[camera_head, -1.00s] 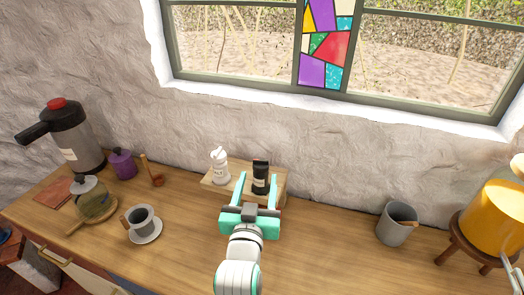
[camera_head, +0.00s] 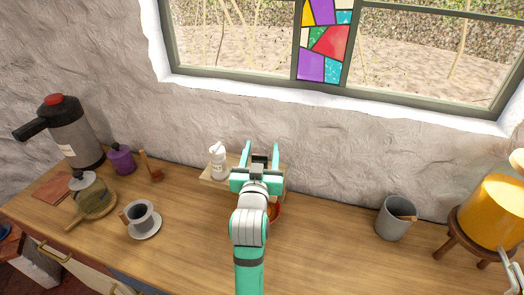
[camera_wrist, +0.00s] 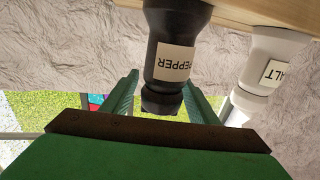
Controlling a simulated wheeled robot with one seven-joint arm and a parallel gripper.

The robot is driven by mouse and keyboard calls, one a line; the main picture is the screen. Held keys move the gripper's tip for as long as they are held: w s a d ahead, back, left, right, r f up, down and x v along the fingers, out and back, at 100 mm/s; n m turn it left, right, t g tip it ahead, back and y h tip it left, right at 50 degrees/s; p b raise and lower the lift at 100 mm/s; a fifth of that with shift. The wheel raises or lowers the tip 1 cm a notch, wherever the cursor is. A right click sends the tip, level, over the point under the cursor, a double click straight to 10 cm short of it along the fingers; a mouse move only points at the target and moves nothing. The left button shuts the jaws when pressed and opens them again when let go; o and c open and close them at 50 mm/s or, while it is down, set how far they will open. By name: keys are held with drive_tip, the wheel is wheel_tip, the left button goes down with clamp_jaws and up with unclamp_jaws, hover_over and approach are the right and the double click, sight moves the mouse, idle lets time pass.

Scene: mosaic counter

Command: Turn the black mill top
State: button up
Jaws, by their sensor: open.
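The black mill (camera_wrist: 176,35), labelled PEPPER, hangs upside down in the wrist view, with its black top (camera_wrist: 162,98) lowest. My gripper (camera_head: 262,147) is open. In the wrist view its two green fingers (camera_wrist: 160,85) lie on either side of the top, and I cannot tell whether they touch it. In the head view only a dark bit of the mill (camera_head: 259,158) shows between the fingers; my gripper hides the rest.
The white salt mill (camera_head: 218,159) stands left of my gripper on a wooden board (camera_head: 208,178) by the wall. It is close to one finger in the wrist view. A grey cup (camera_head: 391,220) stands at right.

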drive_tip(key=shift+a, duration=0.1)
drive_tip(key=shift+c, duration=0.4)
drive_tip(key=c, duration=1)
drive_tip(key=shift+m+h, duration=0.3)
drive_tip(key=shift+h, duration=0.2)
drive_tip(key=m+g+h, duration=0.1)
drive_tip(key=h, duration=0.1)
drive_tip(key=d+m+h, duration=0.1)
drive_tip(key=m+h, duration=0.1)
drive_tip(key=m+g+h, duration=0.1)
drive_tip(key=h, duration=0.1)
drive_tip(key=shift+s+d+g, duration=0.2)
drive_tip(key=shift+d+g, duration=0.05)
drive_tip(key=shift+g, duration=0.05)
drive_tip(key=shift+s+d+m+g+h, duration=0.2)
drive_tip(key=shift+d+m+g+h, duration=0.05)
drive_tip(key=shift+m+g+h, duration=0.75)
drive_tip(key=shift+s+d+m+g+h, duration=0.2)
drive_tip(key=shift+s+m+g+h, duration=0.05)
drive_tip(key=shift+m+g+h, duration=0.7)
drive_tip(key=shift+s+d+m+g+h, duration=0.25)
drive_tip(key=shift+m+g+h, duration=0.6)
drive_tip(key=shift+h, duration=0.3)
drive_tip(key=shift+f, duration=0.1)
